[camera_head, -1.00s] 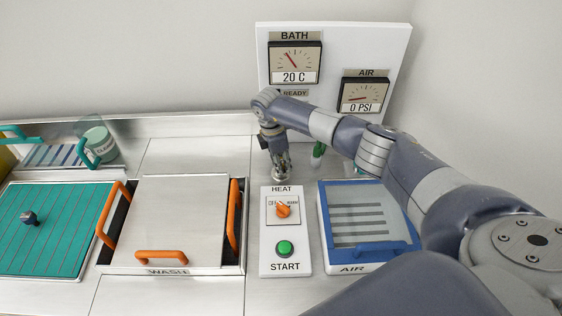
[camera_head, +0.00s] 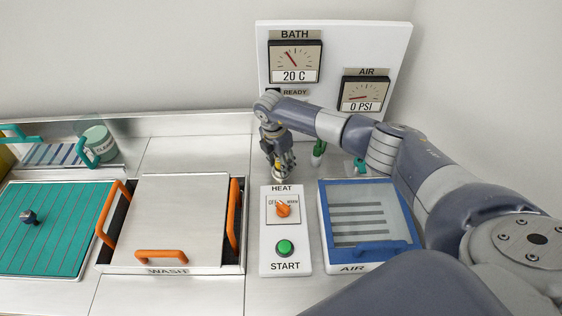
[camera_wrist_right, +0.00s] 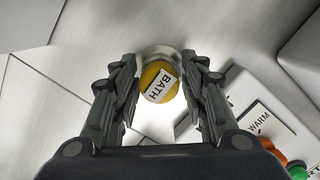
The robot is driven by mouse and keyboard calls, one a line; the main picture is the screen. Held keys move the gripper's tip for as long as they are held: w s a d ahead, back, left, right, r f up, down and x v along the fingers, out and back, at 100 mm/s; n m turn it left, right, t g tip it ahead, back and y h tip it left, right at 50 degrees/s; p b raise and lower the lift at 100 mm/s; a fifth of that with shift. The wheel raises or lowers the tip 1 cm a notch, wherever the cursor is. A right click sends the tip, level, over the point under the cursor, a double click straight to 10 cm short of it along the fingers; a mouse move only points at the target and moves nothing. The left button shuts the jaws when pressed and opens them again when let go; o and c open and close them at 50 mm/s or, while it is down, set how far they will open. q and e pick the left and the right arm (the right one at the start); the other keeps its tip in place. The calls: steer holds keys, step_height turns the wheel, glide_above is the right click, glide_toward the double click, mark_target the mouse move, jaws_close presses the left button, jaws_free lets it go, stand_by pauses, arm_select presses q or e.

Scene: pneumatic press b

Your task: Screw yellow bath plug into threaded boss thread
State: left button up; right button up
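The yellow bath plug (camera_wrist_right: 159,84), with a BATH label on top, sits at the round metal boss (camera_wrist_right: 156,52) in the right wrist view. Its thread is hidden, so I cannot tell how deep it sits. In the head view the plug (camera_head: 279,168) shows as a small yellow patch below my right gripper (camera_head: 281,169). In the wrist view my right gripper (camera_wrist_right: 159,72) is open, one finger on each side of the plug, with narrow gaps between. My left gripper is not in view.
The HEAT/START panel (camera_head: 266,232) stands just in front of the boss. The blue-framed AIR box (camera_head: 327,232) is to its right, with a green part (camera_head: 319,150) behind. The WASH lid (camera_head: 185,210) is to the left. The gauge board (camera_head: 335,60) stands behind.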

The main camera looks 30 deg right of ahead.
steer(key=n, duration=0.3)
steer(key=n+t, duration=0.1)
steer(key=n, duration=0.3)
steer(key=shift+y, duration=0.3)
steer(key=c, duration=0.4)
steer(key=shift+r+m, duration=0.1)
steer(key=shift+m, duration=0.9)
steer(key=shift+c, duration=0.8)
steer(key=m, duration=0.4)
steer(key=shift+g, duration=0.4)
steer(key=m+g, duration=0.1)
steer(key=m, duration=0.5)
steer(key=shift+s, duration=0.15)
steer(key=shift+f, duration=0.2)
steer(key=o, duration=0.6)
steer(key=shift+c, duration=0.2)
